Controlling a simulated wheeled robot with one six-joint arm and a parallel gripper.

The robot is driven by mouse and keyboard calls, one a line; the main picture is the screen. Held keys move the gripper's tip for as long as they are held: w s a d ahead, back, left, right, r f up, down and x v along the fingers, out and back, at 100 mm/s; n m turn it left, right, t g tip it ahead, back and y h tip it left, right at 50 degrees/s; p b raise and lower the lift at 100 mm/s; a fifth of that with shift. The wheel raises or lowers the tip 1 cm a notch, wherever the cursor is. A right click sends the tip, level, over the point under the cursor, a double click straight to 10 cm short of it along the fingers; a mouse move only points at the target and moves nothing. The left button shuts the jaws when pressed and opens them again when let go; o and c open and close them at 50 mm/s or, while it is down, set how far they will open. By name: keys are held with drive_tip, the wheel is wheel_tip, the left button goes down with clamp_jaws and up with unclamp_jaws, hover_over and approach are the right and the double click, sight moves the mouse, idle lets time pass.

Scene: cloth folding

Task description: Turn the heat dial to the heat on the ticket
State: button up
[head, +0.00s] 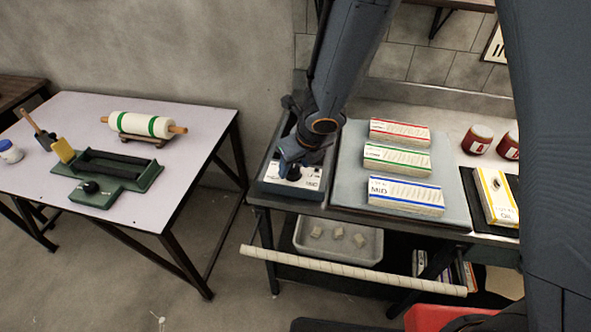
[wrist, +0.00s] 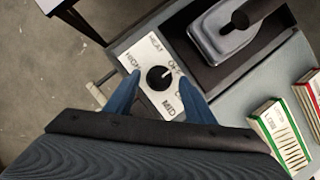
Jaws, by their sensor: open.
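The heat dial (wrist: 158,78) is a round black knob on a white panel (wrist: 146,48). The panel shows HEAT, OFF, HIGH and MID; another label is partly hidden behind a finger. The knob's white mark appears to point toward OFF. My gripper (wrist: 160,84) is open, its blue fingers on either side of the knob; I cannot tell whether they touch it. In the head view the panel (head: 312,180) sits at the counter's front left corner. A framed sheet (head: 497,44) on the wall is cut off by my arm; whether it is the ticket is unclear.
Red jars (head: 477,140) stand farther right. A roll (head: 350,270) runs along the counter front.

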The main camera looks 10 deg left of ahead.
drive_tip(key=shift+w+a+f, duration=0.1)
drive_tip(key=shift+a+f, duration=0.05)
drive_tip(key=shift+f, duration=0.2)
drive_tip(key=c, duration=1)
